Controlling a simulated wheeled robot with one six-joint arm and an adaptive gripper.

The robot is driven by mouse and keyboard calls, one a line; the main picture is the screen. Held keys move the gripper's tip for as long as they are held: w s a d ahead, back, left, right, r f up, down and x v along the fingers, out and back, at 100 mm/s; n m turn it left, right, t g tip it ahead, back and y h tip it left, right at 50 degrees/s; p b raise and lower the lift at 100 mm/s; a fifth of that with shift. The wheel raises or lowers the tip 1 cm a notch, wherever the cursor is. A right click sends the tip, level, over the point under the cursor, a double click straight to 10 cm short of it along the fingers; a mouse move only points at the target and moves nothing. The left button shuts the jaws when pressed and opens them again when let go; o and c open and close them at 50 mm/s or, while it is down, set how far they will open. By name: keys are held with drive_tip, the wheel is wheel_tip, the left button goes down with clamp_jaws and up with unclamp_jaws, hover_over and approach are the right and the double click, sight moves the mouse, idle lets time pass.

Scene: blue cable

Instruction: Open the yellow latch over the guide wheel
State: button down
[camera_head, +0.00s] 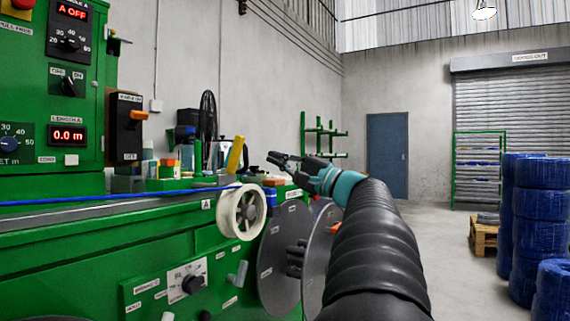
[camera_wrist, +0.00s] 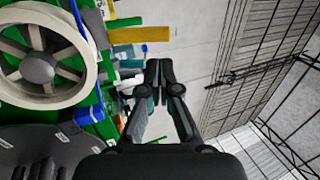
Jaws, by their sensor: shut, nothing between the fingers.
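The yellow latch (camera_head: 235,155) stands nearly upright, leaning slightly right, just above the pale guide wheel (camera_head: 231,216). In the wrist view the latch (camera_wrist: 140,34) is a yellow bar beyond the fingers, and the spoked wheel (camera_wrist: 86,72) fills the left side. The blue cable (camera_head: 110,196) runs in from the left to the top of the wheel. My gripper (camera_head: 271,157) is to the right of the latch at about its height, apart from it in the picture. In the wrist view its fingertips (camera_wrist: 158,68) are together with nothing between them.
The green machine (camera_head: 60,255) fills the left, with dials, displays and an orange-handled switch (camera_head: 138,115). Large grey discs (camera_head: 284,250) stand right of the wheel, below my gripper. Several blue coils (camera_head: 540,190) are stacked far right. Open floor lies between.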

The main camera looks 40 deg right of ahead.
sight(241, 143)
drive_tip(key=p+x, duration=0.1)
drive_tip(key=x, duration=0.7)
drive_tip(key=shift+w+a+r, duration=0.1)
drive_tip(key=shift+w+a, duration=0.05)
drive_tip(key=shift+w, duration=0.15)
